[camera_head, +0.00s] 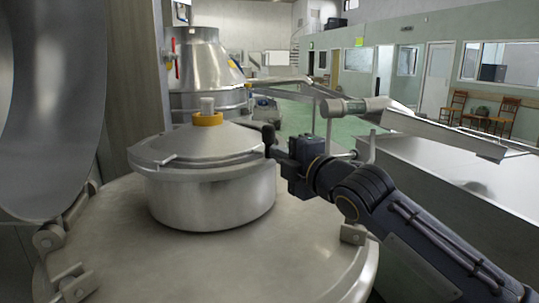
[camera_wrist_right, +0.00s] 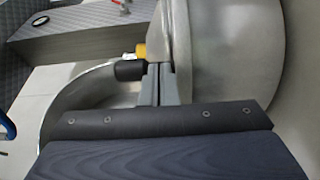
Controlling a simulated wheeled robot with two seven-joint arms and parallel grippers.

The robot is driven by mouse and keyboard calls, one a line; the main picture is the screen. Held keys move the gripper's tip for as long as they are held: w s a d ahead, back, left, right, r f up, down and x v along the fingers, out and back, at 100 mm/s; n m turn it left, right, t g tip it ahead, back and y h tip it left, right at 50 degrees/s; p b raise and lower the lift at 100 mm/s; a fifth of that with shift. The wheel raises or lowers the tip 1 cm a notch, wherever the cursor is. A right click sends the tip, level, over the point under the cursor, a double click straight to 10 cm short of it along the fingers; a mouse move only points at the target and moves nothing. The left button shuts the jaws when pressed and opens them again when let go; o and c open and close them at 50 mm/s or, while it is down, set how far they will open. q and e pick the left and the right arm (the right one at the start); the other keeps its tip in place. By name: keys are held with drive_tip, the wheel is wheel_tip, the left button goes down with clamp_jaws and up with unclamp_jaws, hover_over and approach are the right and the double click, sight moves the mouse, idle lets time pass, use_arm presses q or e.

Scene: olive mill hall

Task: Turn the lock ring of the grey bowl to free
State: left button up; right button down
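The grey bowl (camera_head: 210,205) is a round metal vessel on a wide metal drum top. A domed lid with a yellow collar (camera_head: 208,119) covers it, and the collar also shows in the wrist view (camera_wrist_right: 140,50). The lock ring (camera_head: 165,160) runs around the bowl's rim. Its black handle (camera_head: 268,134) stands upright at the right side, and shows in the wrist view (camera_wrist_right: 130,71). My right gripper (camera_head: 275,153) is at the handle's foot. Its fingers (camera_wrist_right: 160,84) are close together and look shut on the handle's base, which they mostly hide. My left gripper is out of view.
The drum top (camera_head: 200,265) lies bare around the bowl, with clamps at its edge. A large curved metal shell (camera_head: 50,100) stands close on the left. A steel trough (camera_head: 450,180) is at the right. Another metal vessel (camera_head: 205,65) stands behind.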

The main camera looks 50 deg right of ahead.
drive_tip(key=d, duration=0.3)
drive_tip(key=shift+w+r+p, duration=0.1)
drive_tip(key=shift+w+p, duration=0.05)
drive_tip(key=shift+p, duration=0.15)
drive_tip(key=shift+d, duration=0.15)
drive_tip(key=b+v, duration=0.1)
drive_tip(key=v, duration=0.7)
idle(0.8)
